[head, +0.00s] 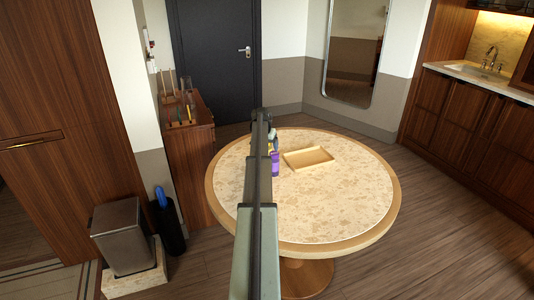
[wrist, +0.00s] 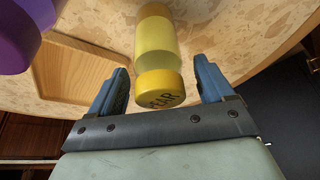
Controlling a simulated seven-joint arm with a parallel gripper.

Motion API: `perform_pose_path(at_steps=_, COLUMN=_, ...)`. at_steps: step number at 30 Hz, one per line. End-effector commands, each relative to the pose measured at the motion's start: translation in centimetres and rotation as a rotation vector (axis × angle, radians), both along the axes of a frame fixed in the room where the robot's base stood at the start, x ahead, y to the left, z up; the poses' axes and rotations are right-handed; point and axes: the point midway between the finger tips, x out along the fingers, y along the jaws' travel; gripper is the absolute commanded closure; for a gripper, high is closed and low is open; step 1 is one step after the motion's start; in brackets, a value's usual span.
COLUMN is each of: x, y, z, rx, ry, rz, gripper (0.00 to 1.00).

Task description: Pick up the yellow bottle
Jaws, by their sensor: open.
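The yellow bottle (wrist: 157,45) has a clear yellow body and a darker yellow cap with dark lettering on its end. In the wrist view it is in the upper middle, its cap pointing toward my gripper. My gripper (wrist: 160,72) is open, with one finger on each side of the bottle's cap end. I see gaps between the cap and both fingers. In the head view my arm covers most of the bottle, and the gripper's fingers are hard to make out there.
A purple object (wrist: 18,38) is near the bottle; it also shows beside my arm in the head view (head: 275,161). A shallow wooden tray (head: 308,158) lies on the round stone-topped table (head: 340,205). The table's right and front areas are clear.

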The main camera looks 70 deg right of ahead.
Motion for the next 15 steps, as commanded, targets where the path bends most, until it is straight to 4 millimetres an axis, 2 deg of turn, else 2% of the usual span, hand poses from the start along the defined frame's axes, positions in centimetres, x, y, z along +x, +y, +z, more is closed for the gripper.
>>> perform_pose_path(at_steps=7, x=0.01, y=-0.07, z=-0.21, rx=0.0, ry=0.0, rz=0.0, gripper=0.19)
perform_pose_path(at_steps=15, x=0.02, y=-0.06, z=-0.19, rx=0.0, ry=0.0, rz=0.0, gripper=0.45)
